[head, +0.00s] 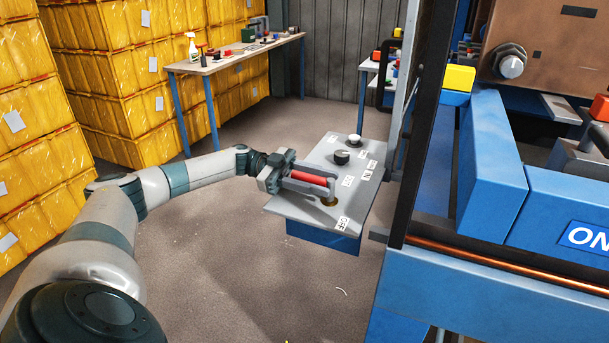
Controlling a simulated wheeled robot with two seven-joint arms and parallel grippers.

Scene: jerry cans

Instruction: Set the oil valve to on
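The red valve lever (308,178) lies on the sloped grey control panel (290,212). A brass-coloured round base (329,201) shows at its right end, partly covered. My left gripper (325,187) reaches in from the left. Its two grey fingers lie along both sides of the red lever, close to it. I cannot tell whether the fingers press on the lever or stand slightly apart from it. White labels (343,223) sit on the panel near the lever, too small to read surely. My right gripper is not in view.
A black knob (342,157) and a pale knob (355,140) stand farther back on the panel. A large blue machine frame (470,285) with a dark post (425,130) rises to the right. Stacked yellow crates (110,75) and a workbench (235,58) stand behind, with open floor between.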

